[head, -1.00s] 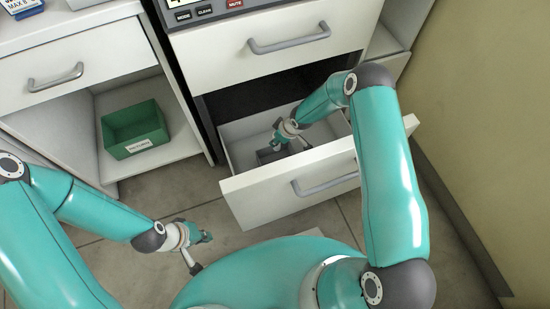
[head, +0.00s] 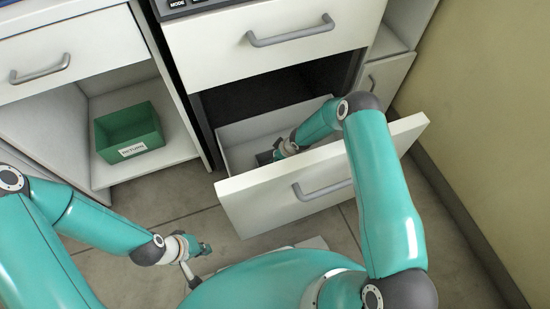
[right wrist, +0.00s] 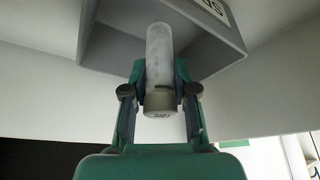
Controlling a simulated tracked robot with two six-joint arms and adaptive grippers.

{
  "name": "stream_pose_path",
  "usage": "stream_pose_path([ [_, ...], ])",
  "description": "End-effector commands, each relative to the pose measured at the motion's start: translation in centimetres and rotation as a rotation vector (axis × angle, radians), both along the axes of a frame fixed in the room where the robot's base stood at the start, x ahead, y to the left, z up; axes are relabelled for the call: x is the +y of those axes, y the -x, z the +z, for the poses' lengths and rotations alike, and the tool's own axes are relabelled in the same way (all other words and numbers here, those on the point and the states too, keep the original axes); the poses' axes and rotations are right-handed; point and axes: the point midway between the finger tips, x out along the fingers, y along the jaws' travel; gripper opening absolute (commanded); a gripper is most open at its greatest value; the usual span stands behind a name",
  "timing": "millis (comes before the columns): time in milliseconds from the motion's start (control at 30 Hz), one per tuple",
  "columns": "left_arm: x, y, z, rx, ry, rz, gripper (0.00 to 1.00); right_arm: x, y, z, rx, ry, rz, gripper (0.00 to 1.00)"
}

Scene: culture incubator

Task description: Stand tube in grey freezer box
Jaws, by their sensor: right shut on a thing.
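The tube (right wrist: 159,50), whitish and translucent with a pale cap, shows in the right wrist view. My right gripper (right wrist: 160,78) is shut on it near the cap. The tube's far end overlaps the inside of the grey freezer box (right wrist: 216,58); I cannot tell whether it touches the bottom. In the head view my right gripper (head: 279,151) is low inside the open drawer (head: 290,178), at the grey box (head: 264,158), and the tube is not discernible. My left gripper (head: 198,263) is empty above the floor, its fingers apart.
The drawer's white front and side walls surround my right gripper. A closed drawer (head: 260,45) is above it. A green return bin (head: 128,130) stands on the shelf at left. A wall (head: 480,120) bounds the right side. The floor (head: 130,200) near my left gripper is clear.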

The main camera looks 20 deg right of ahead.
Motion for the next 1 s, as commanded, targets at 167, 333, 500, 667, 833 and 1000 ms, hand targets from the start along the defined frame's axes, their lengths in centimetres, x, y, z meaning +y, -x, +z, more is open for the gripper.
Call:
stream_pose_path([
  [167,0.0,0.0,-0.5,0.000,0.000,0.000,0.00,0.0,0.0,-0.4,0.000,0.000,0.000,0.00],
  [333,0.0,0.0,-1.0,0.000,0.000,0.000,0.00,0.0,0.0,-0.8,0.001,0.000,0.000,0.00],
  [500,0.0,0.0,-1.5,0.000,0.000,0.000,0.00,0.0,0.0,-1.2,0.001,0.000,0.000,0.00],
  [667,0.0,0.0,-1.6,0.000,0.000,0.000,0.00,0.0,0.0,-1.2,0.001,0.000,0.000,0.00],
  [833,0.0,0.0,-1.6,0.000,0.000,0.000,0.00,0.0,0.0,-1.2,0.001,0.000,0.000,0.49],
  [1000,0.0,0.0,-1.6,0.000,0.000,0.000,0.00,0.1,0.0,-1.2,0.001,0.000,0.000,0.53],
])
